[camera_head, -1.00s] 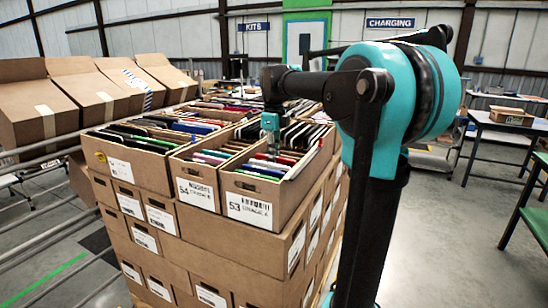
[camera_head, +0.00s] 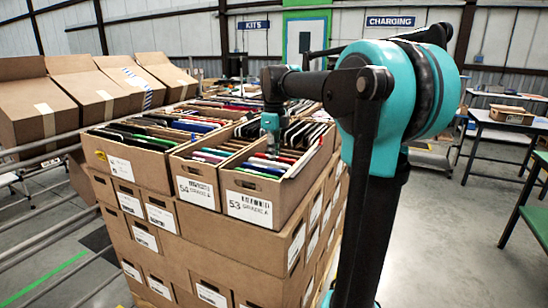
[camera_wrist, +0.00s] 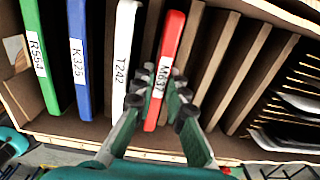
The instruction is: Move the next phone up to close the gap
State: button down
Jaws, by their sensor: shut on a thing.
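My gripper (camera_wrist: 162,92) is shut on the red phone (camera_wrist: 170,45) labelled M637, with one finger on each side of it. The red phone stands on edge, slightly tilted, in the carton. To its left in the wrist view stand a white phone (camera_wrist: 124,45) labelled T242, a blue phone (camera_wrist: 78,50) labelled K325 and a green phone (camera_wrist: 38,55) labelled R554. Gaps show between these phones. In the head view my gripper (camera_head: 271,148) reaches down into the front carton (camera_head: 248,207) marked 53. The fingertips are hidden there.
Several brown dividers (camera_wrist: 213,60) stand close to the right of the red phone, with dark thin items beyond them. Carton 54 (camera_head: 196,190) adjoins on the left in the head view. Carton walls rise close around my gripper. Large tilted cartons (camera_head: 25,115) stand at the far left.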

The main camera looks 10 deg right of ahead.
jog(key=c, duration=1.5)
grip_release()
jog(key=shift+o, duration=0.2)
jog(key=shift+r, duration=0.1)
notch_tip(320, 180, up, 12)
notch_tip(320, 180, up, 7)
